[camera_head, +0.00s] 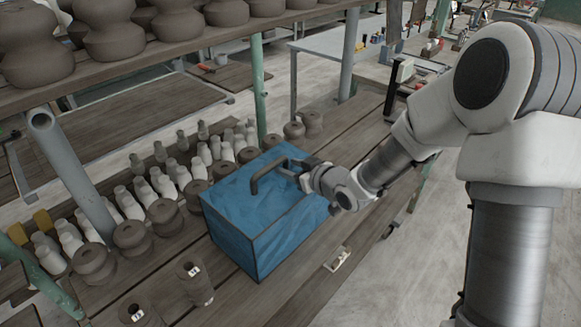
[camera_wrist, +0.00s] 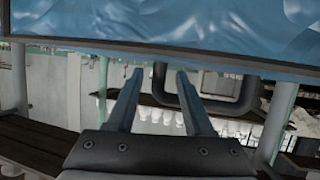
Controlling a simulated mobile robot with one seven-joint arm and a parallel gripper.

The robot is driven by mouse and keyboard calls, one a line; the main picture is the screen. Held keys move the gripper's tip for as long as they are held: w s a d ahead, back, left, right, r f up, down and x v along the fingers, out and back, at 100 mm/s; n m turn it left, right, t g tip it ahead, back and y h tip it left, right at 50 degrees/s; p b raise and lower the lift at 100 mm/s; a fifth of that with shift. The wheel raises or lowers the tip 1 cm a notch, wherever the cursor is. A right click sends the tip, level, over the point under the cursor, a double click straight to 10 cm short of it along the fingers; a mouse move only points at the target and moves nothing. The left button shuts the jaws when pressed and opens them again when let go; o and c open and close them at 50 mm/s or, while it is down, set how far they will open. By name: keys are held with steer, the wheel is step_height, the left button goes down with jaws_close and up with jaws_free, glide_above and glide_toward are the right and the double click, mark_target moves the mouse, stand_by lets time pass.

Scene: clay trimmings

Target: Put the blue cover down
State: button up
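The blue cover (camera_head: 262,222) is a box shape with crinkled blue sides and dark edges. In the head view it appears to rest upright on the plank bench, with a dark arched handle (camera_head: 268,178) on top. My gripper (camera_head: 300,166) is over its top, at the right end of the handle. In the wrist view the cover (camera_wrist: 200,22) fills the upper edge, and the handle (camera_wrist: 235,108) hangs upside down. My gripper (camera_wrist: 158,74) has its fingers apart there. One handle leg shows between the fingertips, and the right finger overlaps the handle. I cannot tell if they touch.
Rows of grey and white clay pieces (camera_head: 167,217) stand left of and behind the cover. Two dark cylinders (camera_head: 195,281) stand in front. A small pale item (camera_head: 337,259) lies on the bench (camera_head: 290,295) to the right. A shelf (camera_head: 170,45) with pots hangs above; posts (camera_head: 258,85) flank the bench.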

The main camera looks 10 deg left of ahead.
steer(key=shift+r, duration=0.25)
steer(key=p+v, duration=0.1)
steer(key=v, duration=1.1)
steer(key=s+d+r+m+h, duration=0.25)
steer(key=d+r+h, duration=0.2)
steer(key=d, duration=0.35)
steer(key=s+d+r+m+h, duration=0.1)
steer(key=d+r+m+h, duration=0.25)
steer(key=d+h, duration=0.4)
steer(key=s+d+r+m+g+y, duration=0.1)
steer(key=s+m, duration=0.1)
steer(key=s, duration=0.6)
steer(key=s+d+r+m+g+y, duration=0.1)
steer(key=s+r+m+g, duration=0.1)
steer(key=s, duration=0.7)
steer(key=shift+s+d+r+g, duration=0.25)
steer(key=shift+s+d+g, duration=0.05)
steer(key=shift+s+d, duration=0.1)
